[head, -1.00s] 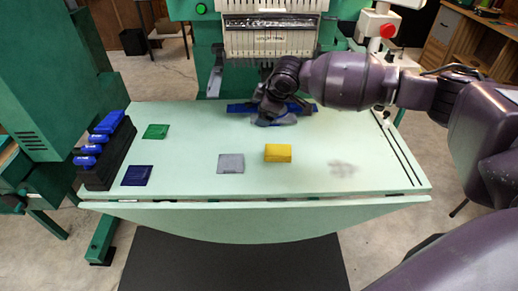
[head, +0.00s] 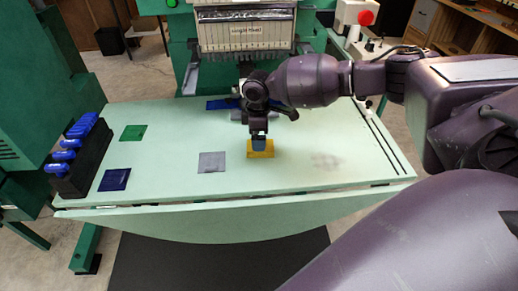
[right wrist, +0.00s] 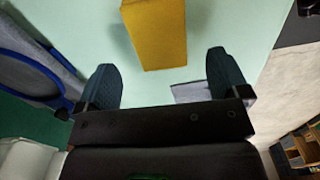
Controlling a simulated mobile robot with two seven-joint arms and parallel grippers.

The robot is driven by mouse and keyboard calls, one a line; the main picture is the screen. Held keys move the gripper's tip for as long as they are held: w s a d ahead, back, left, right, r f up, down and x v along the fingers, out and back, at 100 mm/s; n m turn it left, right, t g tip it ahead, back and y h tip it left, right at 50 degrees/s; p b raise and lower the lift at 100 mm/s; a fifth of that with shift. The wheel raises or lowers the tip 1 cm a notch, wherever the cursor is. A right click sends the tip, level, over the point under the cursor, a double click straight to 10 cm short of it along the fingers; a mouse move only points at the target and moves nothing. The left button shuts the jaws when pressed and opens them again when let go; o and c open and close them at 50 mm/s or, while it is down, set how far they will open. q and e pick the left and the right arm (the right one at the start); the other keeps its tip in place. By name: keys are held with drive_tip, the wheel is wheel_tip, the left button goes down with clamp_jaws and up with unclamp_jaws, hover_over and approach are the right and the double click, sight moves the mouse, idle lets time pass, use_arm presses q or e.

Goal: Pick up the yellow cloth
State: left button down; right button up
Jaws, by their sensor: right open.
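The yellow cloth (head: 268,151), a folded block-like bundle, lies on the pale green table, right of the grey cloth. My right gripper (head: 258,142) is over it in the head view and hides part of it. In the right wrist view the yellow cloth (right wrist: 155,32) shows beyond the two open fingers (right wrist: 163,75), roughly in line with the gap between them. Nothing is held. Whether the fingers touch the cloth cannot be told. My left gripper is not in view.
A grey cloth (head: 212,162), a dark blue cloth (head: 115,180) and a green cloth (head: 133,132) lie to the left. A black rack with blue items (head: 80,172) stands at the left edge. A blue item (head: 222,104) lies at the back before the machine (head: 245,30).

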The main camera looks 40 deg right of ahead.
drive_tip(key=shift+w+a+f+b, duration=0.1)
drive_tip(key=shift+f+b, duration=0.2)
drive_tip(key=shift+f, duration=1.05)
drive_tip(key=shift+a+f+b, duration=0.1)
drive_tip(key=shift+f+b, duration=0.2)
drive_tip(key=shift+f, duration=1)
drive_tip(key=shift+r, duration=0.1)
drive_tip(key=shift+c, duration=0.2)
drive_tip(key=c, duration=1)
